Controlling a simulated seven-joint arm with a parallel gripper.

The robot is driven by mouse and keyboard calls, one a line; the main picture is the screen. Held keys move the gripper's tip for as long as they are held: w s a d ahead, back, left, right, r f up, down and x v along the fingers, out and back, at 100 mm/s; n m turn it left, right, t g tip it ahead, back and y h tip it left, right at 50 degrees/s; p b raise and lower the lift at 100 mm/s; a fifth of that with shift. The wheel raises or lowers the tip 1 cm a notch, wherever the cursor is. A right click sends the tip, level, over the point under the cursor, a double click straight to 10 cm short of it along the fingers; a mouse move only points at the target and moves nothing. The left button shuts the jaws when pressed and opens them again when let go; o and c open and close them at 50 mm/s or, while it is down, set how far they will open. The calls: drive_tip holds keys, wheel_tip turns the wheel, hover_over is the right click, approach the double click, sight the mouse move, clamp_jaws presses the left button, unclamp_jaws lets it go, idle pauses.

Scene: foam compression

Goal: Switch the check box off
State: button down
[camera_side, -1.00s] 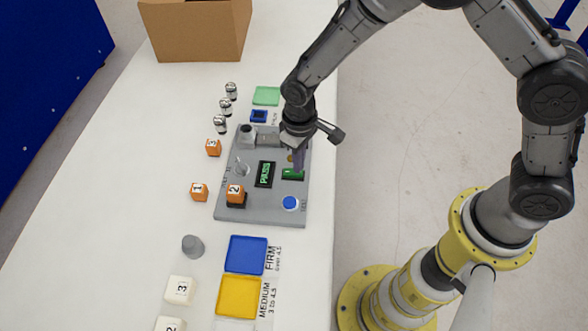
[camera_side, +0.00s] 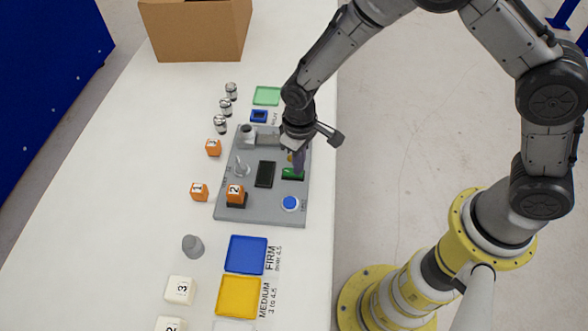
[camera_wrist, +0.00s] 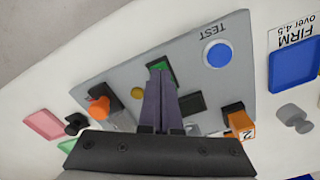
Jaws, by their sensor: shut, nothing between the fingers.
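The check box is a grey panel (camera_side: 258,212) on the white table. Its dark display (camera_side: 265,174) is blank. A green rocker switch (camera_side: 293,173) sits at its right side, and a blue round button (camera_side: 290,203) marked TEST is nearer the front. My gripper (camera_side: 298,168) is shut and empty, pointing down with its fingertips at the green switch. In the wrist view the purple fingers (camera_wrist: 159,75) cover part of the green switch (camera_wrist: 154,66); I cannot tell whether they touch it. The blue button (camera_wrist: 218,54) shows clear of them.
An orange cube marked 2 (camera_side: 235,195) stands on the panel's front left. More orange cubes (camera_side: 199,192) and several metal cylinders (camera_side: 226,107) stand left of the panel. Blue (camera_side: 232,254) and yellow (camera_side: 224,296) trays lie in front. A cardboard box (camera_side: 200,30) stands behind.

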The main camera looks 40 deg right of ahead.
drive_tip(key=shift+r, duration=3.4)
drive_tip(key=s+d+r+m+t, duration=0.1)
drive_tip(key=s+d+r+t, duration=0.1)
drive_tip(key=d+r, duration=0.6)
drive_tip(key=s+d+r+m+t, duration=0.2)
drive_tip(key=d+r+t, duration=0.1)
drive_tip(key=r, duration=1)
drive_tip(key=s+d+r+t, duration=0.1)
drive_tip(key=s+d+r, duration=0.35)
drive_tip(key=s, duration=0.45)
drive_tip(key=s+d+f, duration=0.1)
drive_tip(key=s+f, duration=0.4)
drive_tip(key=s, duration=0.4)
drive_tip(key=shift+d, duration=0.3)
